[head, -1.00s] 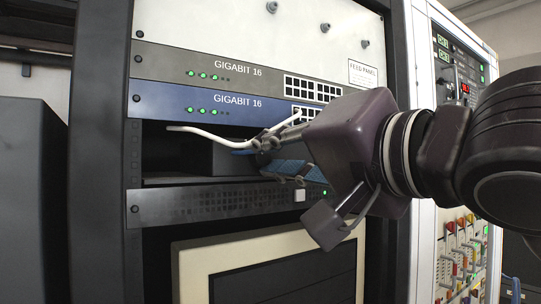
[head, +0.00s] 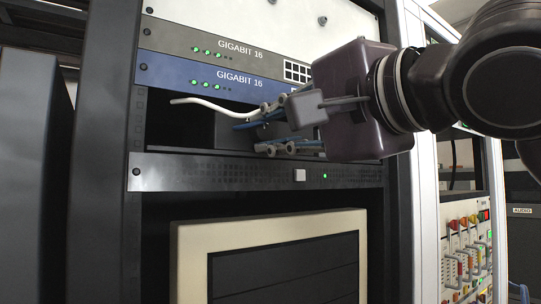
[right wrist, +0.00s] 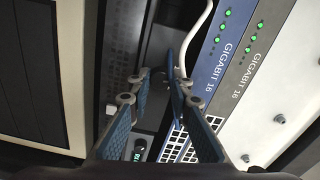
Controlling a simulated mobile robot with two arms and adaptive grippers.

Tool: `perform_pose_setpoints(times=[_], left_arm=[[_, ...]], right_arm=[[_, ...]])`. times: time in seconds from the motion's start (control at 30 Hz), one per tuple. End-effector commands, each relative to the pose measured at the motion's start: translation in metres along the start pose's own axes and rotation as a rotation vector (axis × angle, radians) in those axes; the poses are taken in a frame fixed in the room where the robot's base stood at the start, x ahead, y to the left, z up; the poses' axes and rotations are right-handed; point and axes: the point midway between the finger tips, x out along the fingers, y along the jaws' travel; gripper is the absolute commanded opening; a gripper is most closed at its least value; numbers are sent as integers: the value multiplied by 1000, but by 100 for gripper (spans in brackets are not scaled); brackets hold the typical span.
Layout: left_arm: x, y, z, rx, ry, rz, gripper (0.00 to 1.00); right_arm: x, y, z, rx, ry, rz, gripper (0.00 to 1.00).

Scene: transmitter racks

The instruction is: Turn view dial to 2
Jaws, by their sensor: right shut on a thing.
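My right gripper (head: 262,132) reaches from the right into the open bay below the blue GIGABIT 16 unit. Its blue-padded fingers also show in the right wrist view (right wrist: 157,76), with a narrow gap between their tips. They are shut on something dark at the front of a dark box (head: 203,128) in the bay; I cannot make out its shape. No view dial or its markings can be read; the fingers cover that spot. A white cable (head: 212,106) runs close above the fingers and passes behind them. My left gripper is not in view.
The blue GIGABIT 16 unit (head: 185,77) is just above the bay. A perforated black panel (head: 225,177) with a white button (head: 299,175) and green light lies just below. A beige-framed screen (head: 190,260) is lower. Another equipment rack (head: 460,235) stands at right.

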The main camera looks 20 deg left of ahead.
Motion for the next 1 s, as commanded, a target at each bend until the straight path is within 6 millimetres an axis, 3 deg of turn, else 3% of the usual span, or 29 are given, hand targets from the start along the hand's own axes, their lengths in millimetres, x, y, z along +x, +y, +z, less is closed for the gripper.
perform_pose_setpoints(times=[0.03, 0.4, 1.0], left_arm=[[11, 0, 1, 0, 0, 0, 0], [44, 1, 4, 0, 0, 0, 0], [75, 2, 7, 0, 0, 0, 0]], right_arm=[[0, 5, 1, 43, 1, 0, 0], [0, 4, 1, 395, 1, 3, 0], [1, 2, 0, 838, 0, 4, 0]])
